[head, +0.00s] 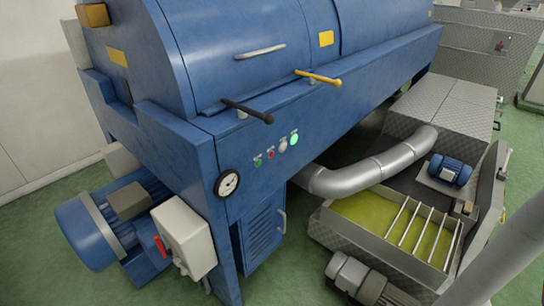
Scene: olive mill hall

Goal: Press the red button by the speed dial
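A small red button (271,154) sits on the front face of a large blue machine (170,150), in a short slanting row of controls. A small green button (258,162) is just left of it. A pale round knob (283,145), which looks like the speed dial, is just right of it; its markings are too small to read. A bright green lamp (294,138) is at the right end of the row. Nothing covers the red button. My gripper is not in view.
A black-handled lever (248,111) and a yellow lever (318,77) jut out above the controls. A gauge (228,183) is lower left. A silver pipe (370,170) runs at the right, above an open trough (330,235) of yellow-green liquid. Green floor shows at the lower middle.

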